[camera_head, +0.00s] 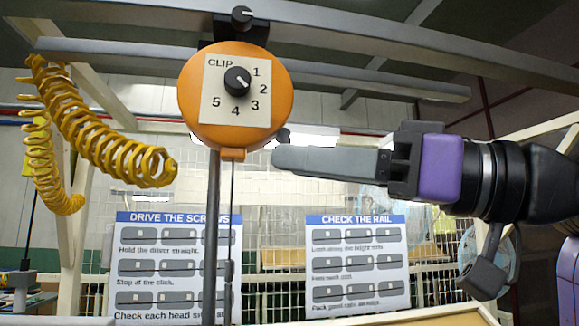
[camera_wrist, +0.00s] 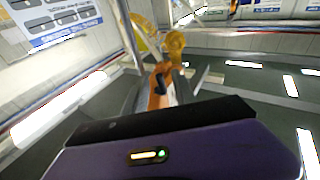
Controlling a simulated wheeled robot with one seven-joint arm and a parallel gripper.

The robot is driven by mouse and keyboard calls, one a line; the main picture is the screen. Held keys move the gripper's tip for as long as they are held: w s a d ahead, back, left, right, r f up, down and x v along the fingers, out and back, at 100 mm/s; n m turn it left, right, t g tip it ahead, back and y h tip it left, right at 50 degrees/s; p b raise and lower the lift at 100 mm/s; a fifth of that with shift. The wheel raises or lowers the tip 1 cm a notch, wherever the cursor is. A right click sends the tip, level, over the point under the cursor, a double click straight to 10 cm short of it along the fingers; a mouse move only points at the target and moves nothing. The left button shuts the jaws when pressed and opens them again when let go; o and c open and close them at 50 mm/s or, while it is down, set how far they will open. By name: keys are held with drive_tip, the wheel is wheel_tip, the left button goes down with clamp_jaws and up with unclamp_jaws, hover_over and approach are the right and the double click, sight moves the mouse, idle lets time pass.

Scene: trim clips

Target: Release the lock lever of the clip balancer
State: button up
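The clip balancer (camera_head: 200,112) is an orange round housing hanging from an overhead beam, with a white dial plate marked CLIP and numbers 1 to 5. A black knob (camera_head: 237,80) sits on the plate. A small dark part (camera_head: 283,136) shows at the housing's lower right edge, perhaps the lock lever. My gripper (camera_head: 278,158) points left, its tips just below and right of that part, apparently apart from it. In the wrist view the orange balancer (camera_wrist: 156,98) shows edge-on, between two grey finger shapes that look spread. A dark part beside it is too small to identify.
A second black knob (camera_head: 242,16) sits on the bracket above. A yellow coiled hose (camera_head: 95,120) hangs at the left. A dark pole and a thin cable run down below the balancer. Two instruction boards (camera_head: 358,265) stand behind. The space below my gripper is free.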

drive_tip(key=b+v, duration=0.1)
drive_tip(key=v, duration=0.4)
drive_tip(key=shift+s+d, duration=0.1)
drive_tip(key=shift+d, duration=0.05)
idle(0.3)
